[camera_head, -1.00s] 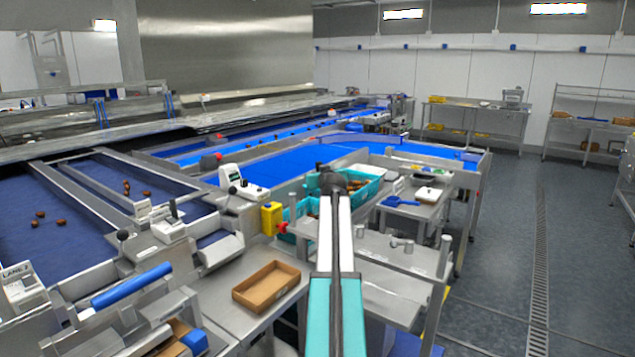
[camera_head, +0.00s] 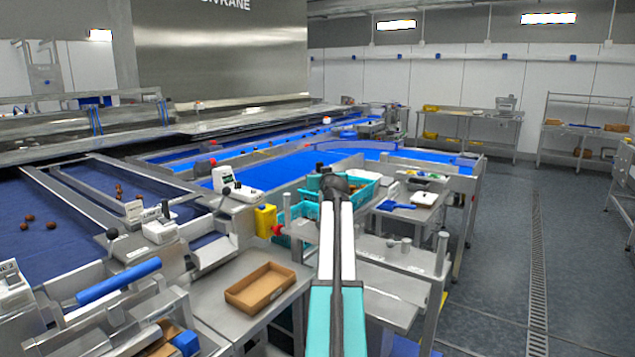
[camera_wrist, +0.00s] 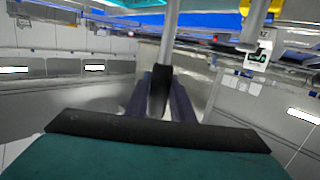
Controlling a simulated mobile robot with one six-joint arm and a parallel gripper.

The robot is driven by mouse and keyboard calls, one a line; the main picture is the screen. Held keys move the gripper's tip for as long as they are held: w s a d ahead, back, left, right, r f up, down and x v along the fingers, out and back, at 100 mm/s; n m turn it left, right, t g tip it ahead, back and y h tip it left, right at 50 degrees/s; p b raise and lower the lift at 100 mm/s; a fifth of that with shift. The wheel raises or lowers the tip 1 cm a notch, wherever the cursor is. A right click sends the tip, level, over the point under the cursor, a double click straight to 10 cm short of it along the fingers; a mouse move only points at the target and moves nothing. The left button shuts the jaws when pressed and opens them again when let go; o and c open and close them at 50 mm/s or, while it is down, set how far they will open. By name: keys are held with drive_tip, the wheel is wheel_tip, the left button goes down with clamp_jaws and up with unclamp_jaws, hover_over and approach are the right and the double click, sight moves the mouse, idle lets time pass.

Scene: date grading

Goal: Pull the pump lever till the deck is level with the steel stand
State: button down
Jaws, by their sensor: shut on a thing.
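In the wrist view my gripper (camera_wrist: 159,98) is shut on the dark grip of the pump lever (camera_wrist: 169,40), a thin steel rod running up out of the picture. In the head view my arm reaches forward and its dark end hides the jaws and the lever. A steel surface with short posts (camera_head: 385,253) lies right of my arm. Behind it is a steel stand (camera_head: 412,213) carrying a blue scoop and a white device. I cannot tell for sure which surface is the deck, nor whether the two are level.
Turquoise crates (camera_head: 362,190) stand just beyond my arm's end. A brown open tray (camera_head: 260,289) lies on the left bench, near a yellow box (camera_head: 265,219). Blue belts (camera_head: 255,177) run behind. Free grey floor (camera_head: 495,265) lies to the right.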

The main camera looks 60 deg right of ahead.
drive_tip(key=shift+s+a+f+b, duration=0.1)
drive_tip(key=shift+s+f+b, duration=0.5)
drive_tip(key=shift+b, duration=1.15)
drive_tip(key=shift+s+r+m+t+b, duration=0.3)
drive_tip(key=shift+s+m+t+b, duration=0.1)
drive_tip(key=shift+b, duration=0.1)
drive_tip(key=c, duration=1.5)
unclamp_jaws()
drive_tip(key=shift+r, duration=0.1)
drive_tip(key=shift+c, duration=0.2)
drive_tip(key=shift+o, duration=0.4)
drive_tip(key=shift+r, duration=0.1)
drive_tip(key=f+b+v, duration=0.1)
drive_tip(key=v, duration=1.2)
drive_tip(key=shift+s+a+r, duration=0.2)
drive_tip(key=shift+a+r, duration=0.15)
drive_tip(key=shift+r, duration=0.1)
